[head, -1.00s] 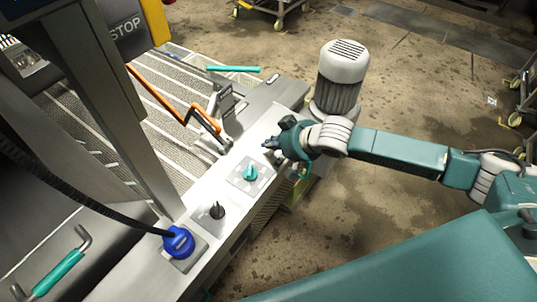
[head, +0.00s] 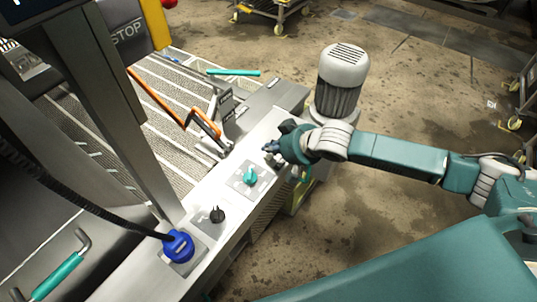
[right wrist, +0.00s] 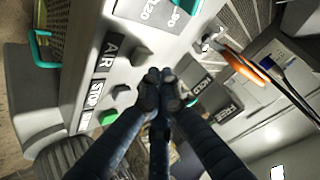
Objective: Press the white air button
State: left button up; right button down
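My right gripper (head: 270,148) is over the far end of the steel control panel (head: 185,205) in the head view. In the right wrist view its dark fingers (right wrist: 160,88) are together, with nothing seen between them. The fingertips appear close to the grey button, but contact cannot be told. My left gripper is out of view.
A teal knob (head: 250,176), a black knob (head: 217,214) and a blue knob (head: 179,245) line the panel. An orange-handled latch (head: 205,125) stands behind it. A grey motor (head: 342,70) stands beyond my right gripper. Open floor lies to the right.

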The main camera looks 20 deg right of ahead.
aim_at(270, 157)
jog(key=shift+f, duration=0.1)
dwell(0.3)
jog(key=shift+f, duration=0.3)
jog(key=shift+f, duration=0.55)
dwell(0.8)
jog(key=shift+r+p, duration=0.95)
jog(key=shift+p, duration=0.15)
notch_tip(270, 157, up, 5)
jog(key=p, duration=0.5)
jog(key=shift+p, duration=0.3)
